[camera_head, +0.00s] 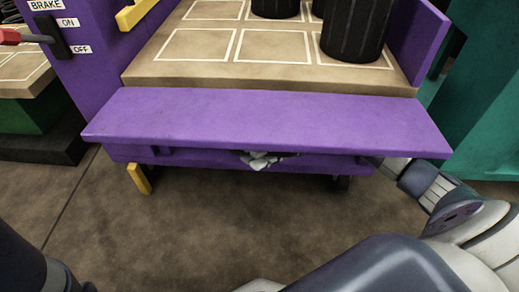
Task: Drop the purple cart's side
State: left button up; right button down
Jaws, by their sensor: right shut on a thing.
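The purple cart's side (265,118) is a long flat board along the front of the cart, its broad face turned up toward me, just below the edge of the tan bed (190,76). My right gripper (262,160) shows as a small pale shape at the middle of the board's lower edge. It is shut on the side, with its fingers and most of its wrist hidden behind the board. My right arm comes in from the lower right. My left gripper is out of view; only a dark part of my left arm shows at lower left.
Several black ribbed sleeves (354,30) stand on the bed's white-outlined squares. A yellow latch piece (139,178) hangs below the board at left; a yellow bar (135,13) is above. A red-handled brake lever (12,36) is at upper left. A teal structure (490,100) stands at right. The floor in front is clear.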

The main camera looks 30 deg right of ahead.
jog(key=shift+r, duration=0.1)
jog(key=c, duration=1.9)
grip_release()
jog(key=v, duration=1.2)
